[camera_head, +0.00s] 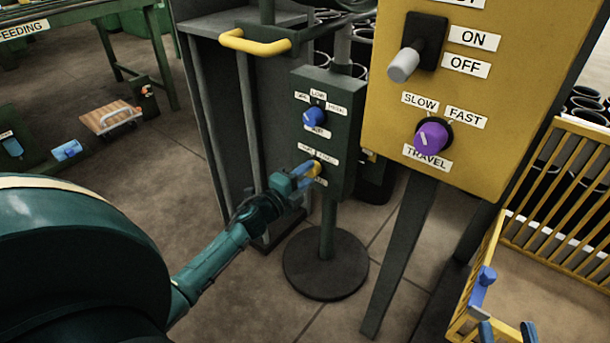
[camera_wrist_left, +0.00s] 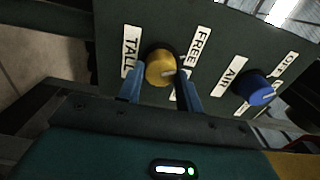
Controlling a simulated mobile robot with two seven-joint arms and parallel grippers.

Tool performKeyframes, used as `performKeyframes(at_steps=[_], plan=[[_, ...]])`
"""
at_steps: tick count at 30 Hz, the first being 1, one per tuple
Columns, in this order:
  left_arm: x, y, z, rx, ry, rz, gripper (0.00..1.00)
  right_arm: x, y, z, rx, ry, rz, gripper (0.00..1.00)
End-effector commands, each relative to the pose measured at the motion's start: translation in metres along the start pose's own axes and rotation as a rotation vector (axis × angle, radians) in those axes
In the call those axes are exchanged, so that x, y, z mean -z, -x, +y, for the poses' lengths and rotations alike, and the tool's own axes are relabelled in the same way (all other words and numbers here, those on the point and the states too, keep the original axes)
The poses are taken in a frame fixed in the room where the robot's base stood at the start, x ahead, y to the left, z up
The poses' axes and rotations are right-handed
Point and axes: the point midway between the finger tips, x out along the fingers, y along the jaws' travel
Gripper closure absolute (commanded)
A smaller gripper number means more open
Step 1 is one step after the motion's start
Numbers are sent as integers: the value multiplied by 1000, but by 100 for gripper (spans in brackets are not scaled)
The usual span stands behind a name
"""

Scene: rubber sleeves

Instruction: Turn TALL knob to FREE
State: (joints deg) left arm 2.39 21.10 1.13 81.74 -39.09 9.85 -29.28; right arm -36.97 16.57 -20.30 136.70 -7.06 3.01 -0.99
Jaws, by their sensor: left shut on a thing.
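The yellow knob (camera_wrist_left: 160,68) sits on a dark green control box, with the label TALL (camera_wrist_left: 131,51) on one side and FREE (camera_wrist_left: 200,46) on the other in the left wrist view. A further label beside it is mostly hidden by a finger. The knob's white mark points right in that view, slightly downward. My left gripper (camera_wrist_left: 162,86) is shut on the knob, one finger on each side. In the head view the knob (camera_head: 316,168) is partly covered by the gripper. My right gripper (camera_head: 507,331) shows only its two blue fingertips, apart, at the bottom edge.
A blue knob (camera_head: 314,117) sits above the yellow one on the same box. A yellow panel (camera_head: 480,110) with a grey switch and a purple knob (camera_head: 432,136) stands close on the right. A yellow handle (camera_head: 255,43) sticks out above left. A yellow-railed crate (camera_head: 560,225) is at right.

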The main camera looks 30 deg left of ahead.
Motion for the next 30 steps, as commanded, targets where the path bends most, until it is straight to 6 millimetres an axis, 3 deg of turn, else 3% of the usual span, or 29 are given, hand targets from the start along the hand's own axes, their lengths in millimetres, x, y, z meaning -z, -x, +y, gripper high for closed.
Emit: performKeyframes(at_steps=[4,5,12,23,30], plan=[[0,0,0,0,2,1,87,1,0,0,0,-1,4,64],[0,0,0,0,2,1,64,2,-1,0,0,-1,4,64],[0,0,0,0,1,0,44,3,-1,0,1,-3,10,64],[0,7,0,-2,1,0,43,7,-2,0,2,-1,11,64],[0,51,-1,-5,2,-1,43,15,-3,2,-1,29,12,64]])
